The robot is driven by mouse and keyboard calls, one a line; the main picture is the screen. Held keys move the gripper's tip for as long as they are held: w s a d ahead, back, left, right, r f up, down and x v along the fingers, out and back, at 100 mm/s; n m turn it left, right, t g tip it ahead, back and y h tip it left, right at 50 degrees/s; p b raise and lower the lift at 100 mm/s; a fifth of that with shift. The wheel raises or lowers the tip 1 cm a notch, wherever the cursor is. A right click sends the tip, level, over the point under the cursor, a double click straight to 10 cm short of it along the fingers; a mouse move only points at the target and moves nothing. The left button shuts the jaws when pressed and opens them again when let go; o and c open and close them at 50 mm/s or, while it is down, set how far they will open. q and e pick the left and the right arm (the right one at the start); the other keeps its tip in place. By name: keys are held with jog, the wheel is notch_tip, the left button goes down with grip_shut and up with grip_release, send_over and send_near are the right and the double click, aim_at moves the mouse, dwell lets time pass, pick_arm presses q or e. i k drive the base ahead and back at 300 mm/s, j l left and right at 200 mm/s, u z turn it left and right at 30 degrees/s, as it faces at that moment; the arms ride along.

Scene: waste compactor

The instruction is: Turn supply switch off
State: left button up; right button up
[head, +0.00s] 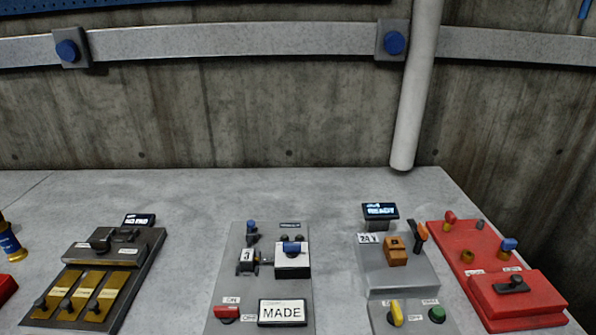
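No label that I can read says "supply", so I cannot tell for sure which control is the supply switch. A grey panel (375,275) at the right has a label like "24 V" (369,239), an orange block (396,252) and a dark lever with an orange tip (420,235) that leans. Behind it a small display (380,212) is lit and seems to read "READY". A yellow lever (396,313) and a green knob (437,314) sit on the panel's front part. Neither of my grippers is in view.
A middle panel (262,285) carries a "MADE" display (282,312), a red switch (226,312) and a blue-topped white box (292,260). A dark panel (132,272) is left, a red panel (447,238) right. A pipe (416,100) hangs behind. The rear counter (200,195) is clear.

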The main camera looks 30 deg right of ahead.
aim_at(394, 318)
jog(key=z, duration=1.85)
